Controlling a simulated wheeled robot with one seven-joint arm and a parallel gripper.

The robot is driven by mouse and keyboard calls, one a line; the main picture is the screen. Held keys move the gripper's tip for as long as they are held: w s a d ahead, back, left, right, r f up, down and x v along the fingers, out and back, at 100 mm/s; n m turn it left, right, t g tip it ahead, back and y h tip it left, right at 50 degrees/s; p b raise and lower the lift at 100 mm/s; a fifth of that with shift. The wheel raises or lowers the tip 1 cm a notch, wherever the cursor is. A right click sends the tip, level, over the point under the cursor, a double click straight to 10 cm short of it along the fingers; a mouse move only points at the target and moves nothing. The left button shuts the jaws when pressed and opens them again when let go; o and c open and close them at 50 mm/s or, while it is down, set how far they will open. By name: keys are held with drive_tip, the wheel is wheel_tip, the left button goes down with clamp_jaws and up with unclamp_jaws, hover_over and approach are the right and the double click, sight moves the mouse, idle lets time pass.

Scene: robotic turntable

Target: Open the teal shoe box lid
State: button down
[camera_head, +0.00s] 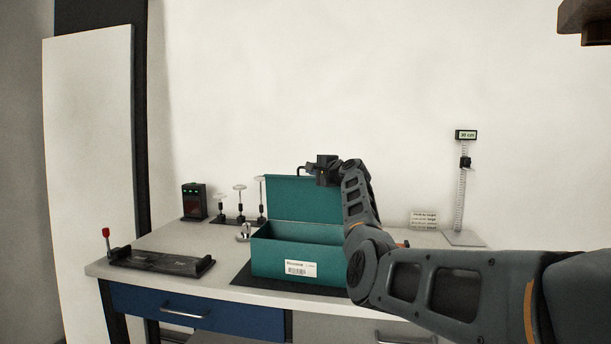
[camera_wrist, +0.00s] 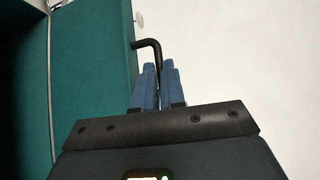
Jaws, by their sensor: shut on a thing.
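The teal shoe box (camera_head: 330,262) stands on the worktable with a white label on its front. Its teal lid (camera_head: 300,200) stands raised and roughly upright at the back, and the box's top is open. My gripper (camera_head: 312,168) is at the lid's top edge. In the wrist view my gripper (camera_wrist: 158,82) has its blue fingers shut on a thin black bent rod (camera_wrist: 150,43). The rod's bent tip reaches the edge of the teal lid (camera_wrist: 90,70). I cannot tell whether it touches. My arm hides the lid's right side and the box's right end.
The box stands on a dark mat (camera_head: 243,277). A black fixture with a red-knobbed lever (camera_head: 160,261) is left. A black device with green lights (camera_head: 194,201) and small stands (camera_head: 240,205) are behind left. A height gauge (camera_head: 461,195) and sign (camera_head: 424,219) are at the right.

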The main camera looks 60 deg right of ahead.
drive_tip(key=shift+w+d+r+m+g+y, duration=0.1)
drive_tip(key=shift+w+d+m, duration=0.05)
drive_tip(key=shift+d, duration=0.25)
drive_tip(key=shift+w+d+r+m+g+y, duration=0.1)
drive_tip(key=shift+d+r+m, duration=0.1)
drive_tip(key=shift+d, duration=0.25)
drive_tip(key=shift+w+d+r+m+g+y, duration=0.1)
drive_tip(key=shift+w+d+m, duration=0.05)
drive_tip(key=shift+d, duration=0.25)
drive_tip(key=c, duration=1.5)
unclamp_jaws()
drive_tip(key=shift+f, duration=0.1)
drive_tip(key=shift+v, duration=3.9)
